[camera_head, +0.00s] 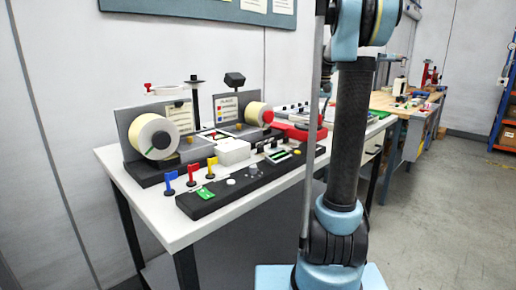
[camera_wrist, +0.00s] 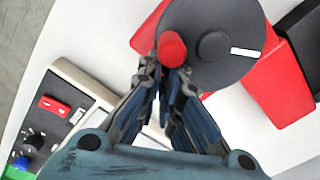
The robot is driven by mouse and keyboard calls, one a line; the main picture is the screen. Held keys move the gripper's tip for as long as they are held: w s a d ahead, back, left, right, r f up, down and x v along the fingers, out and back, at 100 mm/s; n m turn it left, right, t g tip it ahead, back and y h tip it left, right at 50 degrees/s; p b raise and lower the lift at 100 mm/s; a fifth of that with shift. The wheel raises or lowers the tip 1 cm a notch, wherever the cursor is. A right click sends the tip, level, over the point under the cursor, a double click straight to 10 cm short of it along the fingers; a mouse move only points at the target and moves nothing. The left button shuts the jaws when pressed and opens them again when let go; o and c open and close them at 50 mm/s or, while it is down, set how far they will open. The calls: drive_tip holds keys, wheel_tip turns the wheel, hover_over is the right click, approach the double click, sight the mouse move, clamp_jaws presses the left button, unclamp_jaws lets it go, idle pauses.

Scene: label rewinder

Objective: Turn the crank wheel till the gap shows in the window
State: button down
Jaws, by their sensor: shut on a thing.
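The crank wheel (camera_wrist: 225,45) is a dark grey disc with a round hub and a white mark on its right side. Its red crank knob (camera_wrist: 172,48) stands at the disc's left edge. My gripper (camera_wrist: 172,75) is shut on this knob, with the fingertips on its lower side. In the head view the label rewinder has a left roll (camera_head: 154,137) with a green stripe and a right roll (camera_head: 257,114). The crank wheel and my gripper are hidden or unclear there behind my arm. I cannot make out the window or a gap in it.
A red housing (camera_wrist: 275,85) lies under the wheel, beside a black block (camera_wrist: 302,45). A control box (camera_wrist: 60,115) with a red switch and dark knob stands at left.

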drive_tip(key=shift+s+d+f, duration=0.1)
drive_tip(key=shift+s+d, duration=0.15)
drive_tip(key=shift+s, duration=0.25)
drive_tip(key=shift+s+a, duration=0.2)
drive_tip(key=shift+s, duration=0.75)
drive_tip(key=shift+w, duration=0.1)
drive_tip(key=c, duration=1.4)
unclamp_jaws()
drive_tip(key=shift+c, duration=0.2)
wheel_tip(320, 180, up, 9)
